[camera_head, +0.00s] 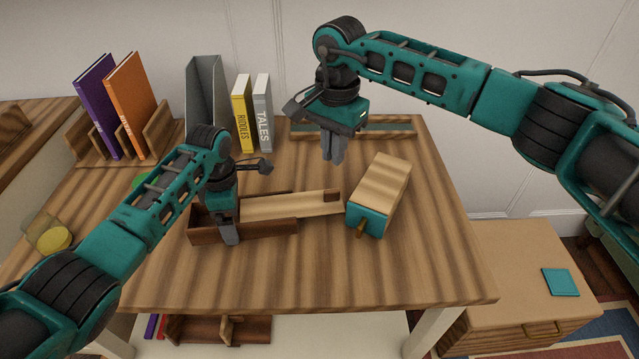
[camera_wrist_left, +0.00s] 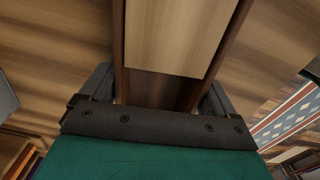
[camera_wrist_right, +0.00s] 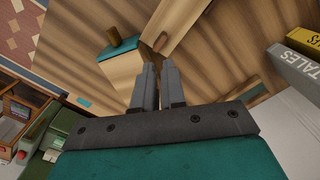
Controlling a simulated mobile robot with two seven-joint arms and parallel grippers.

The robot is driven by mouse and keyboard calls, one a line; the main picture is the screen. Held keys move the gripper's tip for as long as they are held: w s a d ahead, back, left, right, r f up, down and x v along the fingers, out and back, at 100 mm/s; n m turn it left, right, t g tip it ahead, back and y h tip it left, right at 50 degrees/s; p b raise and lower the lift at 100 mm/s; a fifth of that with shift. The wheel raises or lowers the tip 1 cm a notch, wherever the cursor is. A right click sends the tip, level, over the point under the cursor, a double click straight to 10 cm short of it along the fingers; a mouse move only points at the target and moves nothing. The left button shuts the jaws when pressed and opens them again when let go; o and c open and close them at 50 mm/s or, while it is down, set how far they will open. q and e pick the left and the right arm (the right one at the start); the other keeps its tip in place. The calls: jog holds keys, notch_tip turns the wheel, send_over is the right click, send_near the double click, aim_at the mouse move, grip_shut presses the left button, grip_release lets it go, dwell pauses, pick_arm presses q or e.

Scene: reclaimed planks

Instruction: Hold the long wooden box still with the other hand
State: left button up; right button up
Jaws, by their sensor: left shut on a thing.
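The long wooden box (camera_head: 270,230) is dark brown and lies on the plank table. A pale sliding lid (camera_head: 290,206) covers part of it and sticks out past its right end, with a small dark piece at its far tip. My left gripper (camera_head: 229,236) is shut on the box near its left end; in the left wrist view the box (camera_wrist_left: 160,88) runs between the fingers, with the lid (camera_wrist_left: 175,35) stopping short of them. My right gripper (camera_head: 332,152) is shut and empty, above the table behind the lid's tip. The lid's tip (camera_wrist_right: 165,38) shows ahead of it in the right wrist view.
A pale wooden block with a teal end and a knob (camera_head: 381,190) stands just right of the lid's tip. Books (camera_head: 130,90), a grey file holder (camera_head: 205,90) and a low tray (camera_head: 385,128) stand at the back. The table front (camera_head: 330,280) is clear.

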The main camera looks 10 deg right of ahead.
jog(key=shift+d+f+m+y, duration=0.2)
jog(key=shift+d+m+y, duration=0.05)
jog(key=shift+m+y, duration=0.05)
grip_shut()
jog(key=d+m+y, duration=0.2)
jog(key=d+y, duration=0.1)
jog(key=d+f+m+y, duration=0.1)
jog(key=d+m+y, duration=0.1)
jog(key=d+m, duration=0.1)
jog(key=d+m+y, duration=0.3)
jog(key=d, duration=0.2)
jog(key=shift+d+f+y, duration=0.15)
jog(key=shift+f+y, duration=0.05)
jog(key=shift+y, duration=0.1)
jog(key=shift+f, duration=0.15)
jog(key=x, duration=0.9)
jog(key=shift+a+f, duration=0.2)
jog(key=shift+a, duration=0.05)
jog(key=shift+w+a, duration=0.1)
jog(key=shift+a, duration=0.05)
send_over(302, 204)
